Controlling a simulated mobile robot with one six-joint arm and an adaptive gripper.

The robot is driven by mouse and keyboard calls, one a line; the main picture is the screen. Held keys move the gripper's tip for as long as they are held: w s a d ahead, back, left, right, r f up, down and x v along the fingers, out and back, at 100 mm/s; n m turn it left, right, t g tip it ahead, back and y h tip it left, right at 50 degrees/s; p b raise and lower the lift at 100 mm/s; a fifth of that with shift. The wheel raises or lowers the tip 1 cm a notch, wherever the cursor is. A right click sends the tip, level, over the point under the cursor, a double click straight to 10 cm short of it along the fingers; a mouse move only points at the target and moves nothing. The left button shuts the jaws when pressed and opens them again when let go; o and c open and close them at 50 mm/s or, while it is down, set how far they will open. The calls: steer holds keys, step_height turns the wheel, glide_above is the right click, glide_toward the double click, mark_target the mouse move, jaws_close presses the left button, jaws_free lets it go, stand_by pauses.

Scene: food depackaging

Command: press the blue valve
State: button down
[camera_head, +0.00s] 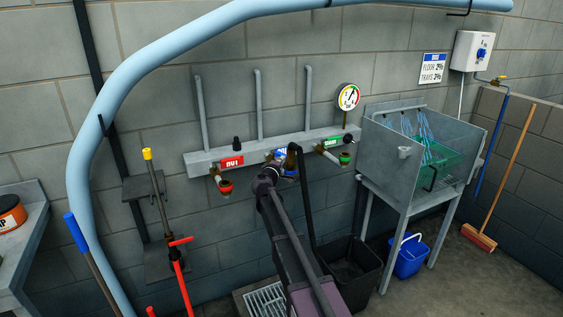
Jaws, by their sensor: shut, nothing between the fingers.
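The blue valve (290,173) is at the middle of the grey wall manifold (207,161), below a blue label (280,154). Only a small blue part of it shows; my arm and dark fittings hide the rest. My gripper (271,175) is at the far end of my arm, in front of the manifold and close to the blue valve on its left. It is shut and empty. Its fingertips are small and dark, and I cannot tell whether they touch the valve.
A red valve (225,186) is left and a green-labelled valve (344,158) right. A metal sink (388,150), black bin (350,272) and blue bucket (409,257) stand right. A red-handled stand (180,265) is left.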

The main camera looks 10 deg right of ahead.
steer(key=v, duration=1.2)
stand_by(0.3)
steer(key=s+d+f+m+g+y, duration=0.1)
steer(key=s+d+f+m+g, duration=0.4)
steer(key=s, duration=0.3)
steer(key=s+d+f+m+g, duration=0.4)
steer(key=s+d+f, duration=0.1)
steer(key=s+f, duration=0.2)
steer(key=s+a+f+m+g+y, duration=0.1)
steer(key=s+a+f+g+y, duration=0.1)
steer(key=s, duration=0.6)
steer(key=s+a+f+m+g+y, duration=0.2)
steer(key=s+y, duration=0.4)
steer(key=s, duration=0.3)
step_height(320, 180, down, 3)
steer(key=a+g, duration=0.1)
steer(key=g, duration=0.1)
steer(key=shift+s+r+g, duration=0.2)
steer(key=shift+g, duration=0.1)
steer(key=shift+s, duration=0.1)
